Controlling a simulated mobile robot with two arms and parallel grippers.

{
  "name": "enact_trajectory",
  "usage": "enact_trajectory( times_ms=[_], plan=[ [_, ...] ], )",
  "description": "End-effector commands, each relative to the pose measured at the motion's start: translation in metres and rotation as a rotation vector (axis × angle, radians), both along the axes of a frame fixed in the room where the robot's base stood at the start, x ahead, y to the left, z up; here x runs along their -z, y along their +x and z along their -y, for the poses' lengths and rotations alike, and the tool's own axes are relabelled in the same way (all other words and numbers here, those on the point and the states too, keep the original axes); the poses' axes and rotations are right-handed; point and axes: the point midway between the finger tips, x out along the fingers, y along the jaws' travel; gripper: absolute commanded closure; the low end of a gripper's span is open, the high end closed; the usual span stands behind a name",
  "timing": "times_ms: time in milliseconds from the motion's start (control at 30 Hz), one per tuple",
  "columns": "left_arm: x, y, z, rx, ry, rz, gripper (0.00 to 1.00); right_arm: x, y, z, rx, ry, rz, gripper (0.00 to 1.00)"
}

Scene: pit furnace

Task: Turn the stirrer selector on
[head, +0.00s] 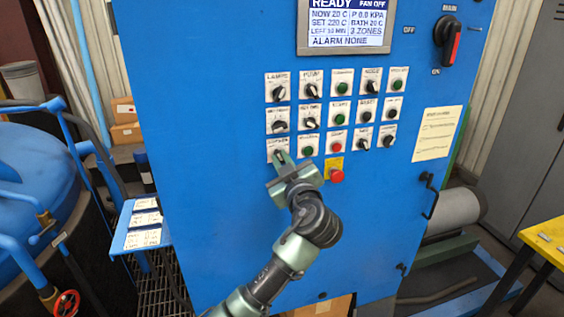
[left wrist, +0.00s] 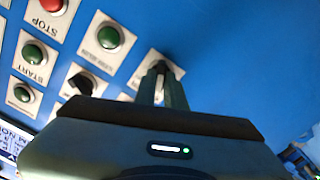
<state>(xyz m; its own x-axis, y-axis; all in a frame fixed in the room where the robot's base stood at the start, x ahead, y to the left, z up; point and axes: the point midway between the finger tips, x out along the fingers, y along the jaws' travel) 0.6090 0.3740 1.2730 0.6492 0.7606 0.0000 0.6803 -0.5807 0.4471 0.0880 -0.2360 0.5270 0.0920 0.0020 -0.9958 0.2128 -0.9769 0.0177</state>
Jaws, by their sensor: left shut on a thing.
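The blue control cabinet (head: 220,180) carries rows of white-plated knobs and push buttons. My left gripper (head: 283,157) is at the leftmost plate (head: 272,145) of the bottom row, and its fingers hide most of it. In the left wrist view the two fingers (left wrist: 164,78) are shut on the dark knob (left wrist: 161,66) of that plate, which I take as the stirrer selector. Its label is too small to read, and the knob's angle is mostly hidden. My right gripper is not in view.
A red mushroom button (head: 336,176) on a yellow plate sits just right of my left gripper. A green button (head: 308,151) is close beside it. A display (head: 345,25) and a red-black main switch (head: 452,42) are above. A blue vessel (head: 35,170) stands at left.

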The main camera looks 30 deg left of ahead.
Motion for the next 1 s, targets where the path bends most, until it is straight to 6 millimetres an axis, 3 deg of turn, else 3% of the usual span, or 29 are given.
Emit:
enact_trajectory(
  times_ms=[467,1000],
  plan=[
    [0.0015,0.0008,0.0012,0.0,0.244,-0.29,1.0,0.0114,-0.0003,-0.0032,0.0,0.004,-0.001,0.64],
    [0.0006,0.002,0.002,0.001,0.542,-0.641,1.0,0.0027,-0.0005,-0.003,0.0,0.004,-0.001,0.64]
  ],
)
